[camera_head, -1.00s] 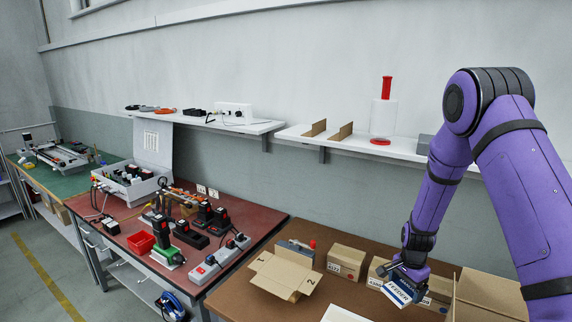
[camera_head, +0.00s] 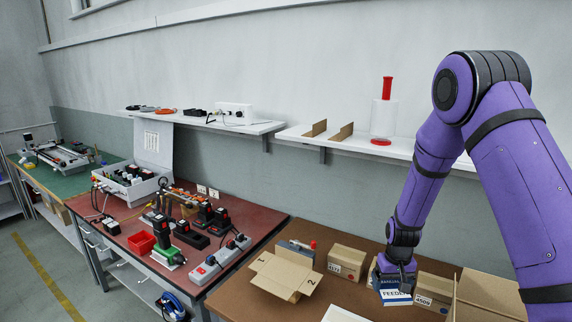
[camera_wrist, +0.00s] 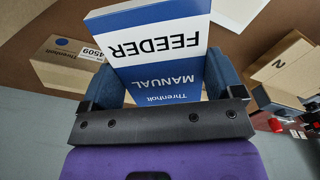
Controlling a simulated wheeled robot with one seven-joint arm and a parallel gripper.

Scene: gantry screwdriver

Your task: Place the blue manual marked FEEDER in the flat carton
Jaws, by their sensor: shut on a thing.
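My gripper (camera_head: 397,268) is shut on the blue and white manual marked FEEDER (camera_head: 396,295) and holds it over the brown bench at the right. In the wrist view the manual (camera_wrist: 160,50) stands between the two fingers, with the words FEEDER and MANUAL readable upside down. I cannot tell whether its lower edge touches anything. A flat carton with open flaps marked 1 and 2 (camera_head: 285,275) lies on the bench to the left of the gripper. A flap marked 2 also shows at the right of the wrist view (camera_wrist: 278,64).
A closed small box (camera_head: 346,262) stands between the carton and my gripper. A box labelled 4509 (camera_head: 433,290) and a larger open carton (camera_head: 488,297) stand to the right. A white sheet (camera_head: 343,314) lies at the bench front. A shelf (camera_head: 400,148) runs above.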

